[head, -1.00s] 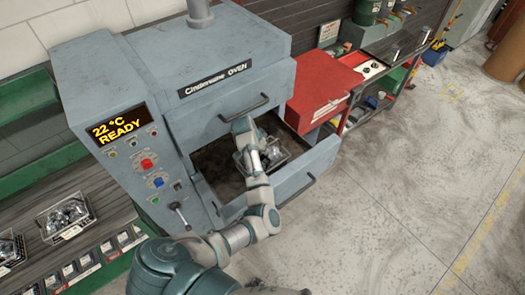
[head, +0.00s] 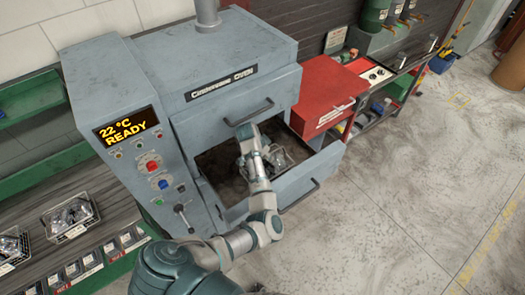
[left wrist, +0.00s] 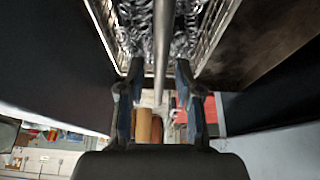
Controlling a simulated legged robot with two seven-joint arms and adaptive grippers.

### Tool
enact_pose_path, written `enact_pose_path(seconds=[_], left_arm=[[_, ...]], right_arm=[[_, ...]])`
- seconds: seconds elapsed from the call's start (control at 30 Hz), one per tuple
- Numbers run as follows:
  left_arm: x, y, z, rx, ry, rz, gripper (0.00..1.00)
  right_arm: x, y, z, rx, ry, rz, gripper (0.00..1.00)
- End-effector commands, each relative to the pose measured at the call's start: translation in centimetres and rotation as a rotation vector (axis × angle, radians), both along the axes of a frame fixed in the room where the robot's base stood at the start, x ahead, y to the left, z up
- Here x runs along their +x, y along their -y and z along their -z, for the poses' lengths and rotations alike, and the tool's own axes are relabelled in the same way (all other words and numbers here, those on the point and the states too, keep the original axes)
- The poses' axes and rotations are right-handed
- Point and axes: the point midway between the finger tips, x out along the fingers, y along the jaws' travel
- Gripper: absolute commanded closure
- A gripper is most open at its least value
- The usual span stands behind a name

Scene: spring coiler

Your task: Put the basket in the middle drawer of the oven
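The oven (head: 180,110) stands at centre left, with one drawer (head: 300,190) pulled out below its upper front panel. The wire basket (head: 283,161), holding shiny metal coils, is inside this open drawer, near its right side. My left gripper (head: 273,158) reaches down into the drawer at the basket and partly hides it. In the left wrist view, the basket (left wrist: 203,50) fills the top. The left gripper's fingers (left wrist: 160,75) are apart, one on each side of the basket's thin handle bar (left wrist: 160,45), with gaps showing. My right gripper is not in view.
Other wire baskets of metal parts (head: 70,219) sit on the shelf at left. A red cabinet (head: 328,90) stands close right of the oven. The oven's display (head: 128,130) reads 22 °C READY. The floor at right is clear.

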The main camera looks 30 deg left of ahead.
Motion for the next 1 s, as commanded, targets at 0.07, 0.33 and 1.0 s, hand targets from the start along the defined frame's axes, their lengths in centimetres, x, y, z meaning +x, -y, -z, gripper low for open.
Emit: enact_pose_path(seconds=[0.07, 0.33, 1.0], left_arm=[[-0.5, -0.4, -1.3, 0.003, 0.004, -0.003, 0.66], [-2.8, -1.4, -6.8, 0.002, 0.004, -0.003, 0.66], [-4.1, -1.8, -9.8, -0.001, 0.001, -0.001, 0.66]], right_arm=[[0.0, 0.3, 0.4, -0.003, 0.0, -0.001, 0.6], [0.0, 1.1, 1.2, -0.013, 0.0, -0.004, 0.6], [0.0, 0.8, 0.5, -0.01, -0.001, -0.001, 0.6]])
